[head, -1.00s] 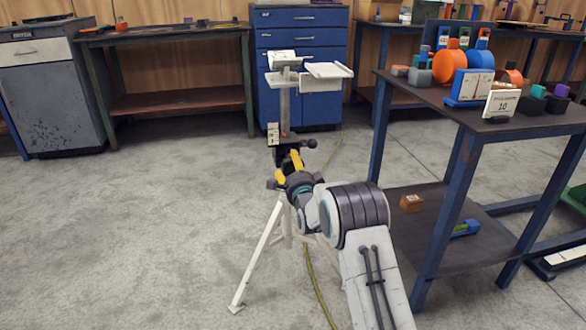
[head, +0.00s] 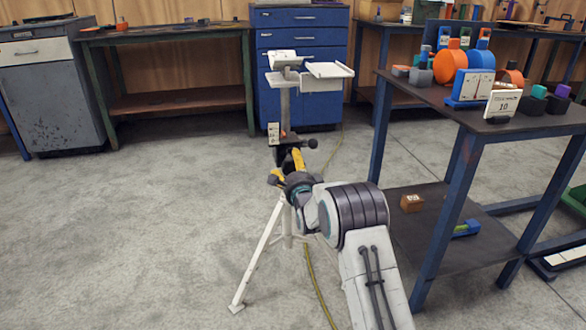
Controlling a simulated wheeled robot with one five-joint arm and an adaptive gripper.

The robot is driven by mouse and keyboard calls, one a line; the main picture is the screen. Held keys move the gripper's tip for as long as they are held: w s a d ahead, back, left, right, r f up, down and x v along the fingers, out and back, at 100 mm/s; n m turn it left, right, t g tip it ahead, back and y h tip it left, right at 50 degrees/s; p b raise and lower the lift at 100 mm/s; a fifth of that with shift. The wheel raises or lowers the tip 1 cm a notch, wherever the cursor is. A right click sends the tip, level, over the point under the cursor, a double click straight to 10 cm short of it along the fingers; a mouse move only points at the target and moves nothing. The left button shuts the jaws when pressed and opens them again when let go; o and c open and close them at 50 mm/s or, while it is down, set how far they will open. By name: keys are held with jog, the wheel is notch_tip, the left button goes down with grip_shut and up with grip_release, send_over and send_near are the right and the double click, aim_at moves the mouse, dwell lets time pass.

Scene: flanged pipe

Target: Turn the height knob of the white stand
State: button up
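The white stand (head: 261,250) stands on the concrete floor in the middle of the head view, upright on splayed legs. Its column (head: 285,108) carries a white head with a flat tray (head: 327,70) at the top. A dark knob (head: 312,143) sticks out to the right of the column, just above my gripper. My gripper (head: 287,165), with yellow and black fingers, is at the column at knob height, seen from behind. My wrist and arm hide part of the fingers and the stand's middle. I cannot tell whether the fingers touch the knob or how far apart they are.
A blue-legged table (head: 440,100) with orange and blue round parts and a card reading 10 stands close on the right. A yellow cable (head: 318,290) lies on the floor by the stand. The floor to the left is clear.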

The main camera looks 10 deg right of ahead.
jog(key=o, duration=0.4)
jog(key=shift+s+d, duration=0.1)
jog(key=shift+s, duration=0.05)
jog(key=shift+s, duration=5.85)
